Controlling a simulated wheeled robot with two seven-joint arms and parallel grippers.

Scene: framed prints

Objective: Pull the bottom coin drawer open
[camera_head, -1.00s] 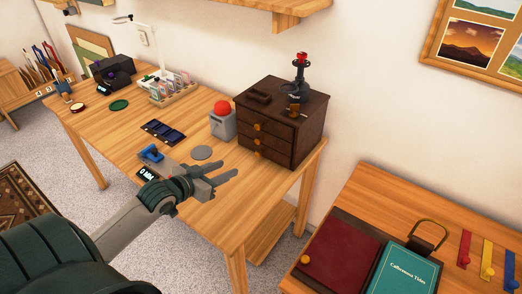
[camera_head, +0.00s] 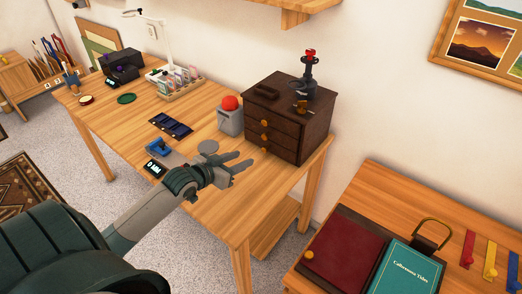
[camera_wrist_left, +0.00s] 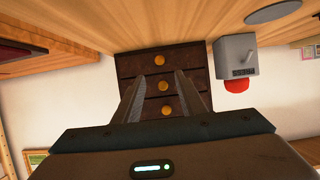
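A dark brown chest (camera_head: 312,128) with three drawers stands on the wooden table. Each drawer has a round orange knob. The bottom drawer's knob (camera_head: 265,150) is just beyond my left gripper (camera_head: 246,157), whose fingers point at the chest front. All drawers look closed. The left wrist view is upside down, so the bottom drawer's knob (camera_wrist_left: 159,60) is the uppermost one there. In that view my left gripper (camera_wrist_left: 160,75) is open and empty, its two fingers apart with knobs showing between them. It looks short of the bottom knob. My right gripper is out of view.
A grey box with a red dome (camera_head: 230,117) stands close left of the chest. A grey disc (camera_head: 208,147) lies near my left gripper. A dark lamp-like stand (camera_head: 306,80) is on the chest. A lower desk (camera_head: 405,190) with books is at right.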

